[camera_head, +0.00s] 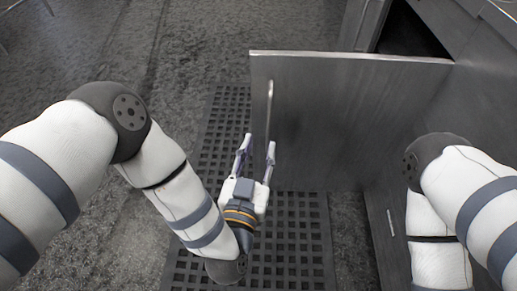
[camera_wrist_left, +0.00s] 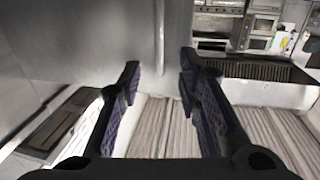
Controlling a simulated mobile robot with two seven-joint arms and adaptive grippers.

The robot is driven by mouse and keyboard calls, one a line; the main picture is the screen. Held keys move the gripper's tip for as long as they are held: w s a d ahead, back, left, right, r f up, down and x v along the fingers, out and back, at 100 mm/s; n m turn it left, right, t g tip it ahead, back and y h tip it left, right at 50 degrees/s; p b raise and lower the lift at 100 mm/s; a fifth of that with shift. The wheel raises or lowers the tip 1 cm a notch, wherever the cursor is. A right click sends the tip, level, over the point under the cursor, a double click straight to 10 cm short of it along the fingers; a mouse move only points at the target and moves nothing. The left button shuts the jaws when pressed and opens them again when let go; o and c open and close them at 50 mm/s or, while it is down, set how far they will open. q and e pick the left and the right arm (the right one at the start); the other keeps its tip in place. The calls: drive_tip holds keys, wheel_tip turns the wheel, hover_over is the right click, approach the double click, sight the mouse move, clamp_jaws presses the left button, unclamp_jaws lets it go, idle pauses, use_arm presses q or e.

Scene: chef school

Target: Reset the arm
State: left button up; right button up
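My left gripper (camera_head: 259,144) is in the middle of the head view, its two fingers pointing at a grey metal door (camera_head: 350,120) that stands open. The fingers are spread with an empty gap between the tips, as the left wrist view (camera_wrist_left: 160,80) also shows. The door's slim vertical handle (camera_head: 269,100) is right by the fingertips. In the wrist view the handle (camera_wrist_left: 160,35) lies ahead, in line with the gap; I cannot tell whether a finger touches it. My right arm (camera_head: 450,190) hangs at the right, and its gripper is not in view.
A black perforated floor mat (camera_head: 300,250) lies below the left gripper. Metal cabinets with a dark opening (camera_head: 410,35) stand at the upper right, behind the door. The grey floor (camera_head: 200,50) at the upper left is clear.

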idle(0.4)
use_arm(q)
drive_tip(key=s+a+f+g+y+p, duration=0.1)
drive_tip(key=s+a+f+g+p, duration=0.4)
drive_tip(key=s, duration=0.4)
drive_tip(key=s+a+f+g+p, duration=0.3)
drive_tip(key=s+a+g, duration=0.35)
drive_tip(key=s, duration=0.35)
drive_tip(key=s+a+r+n+g+y+p, duration=0.1)
drive_tip(key=s+a+r+g, duration=0.1)
drive_tip(key=s, duration=0.5)
drive_tip(key=s+a+r+n+g+y+p, duration=0.1)
drive_tip(key=s+a+r+g, duration=0.1)
drive_tip(key=s+a, duration=0.3)
drive_tip(key=s+a+r+n+g+y+p, duration=0.1)
drive_tip(key=s+a+r+g, duration=0.1)
drive_tip(key=s, duration=0.7)
drive_tip(key=a+g, duration=0.1)
drive_tip(key=g, duration=0.1)
drive_tip(key=shift+s+a+r+g+p, duration=0.15)
drive_tip(key=shift+a+r+g+p, duration=0.15)
drive_tip(key=shift+a+g+p, duration=0.1)
use_arm(e)
drive_tip(key=w+r+t, duration=0.3)
drive_tip(key=w+r, duration=0.6)
drive_tip(key=r, duration=0.3)
drive_tip(key=shift+w+r+t, duration=0.15)
drive_tip(key=shift+w+t, duration=0.25)
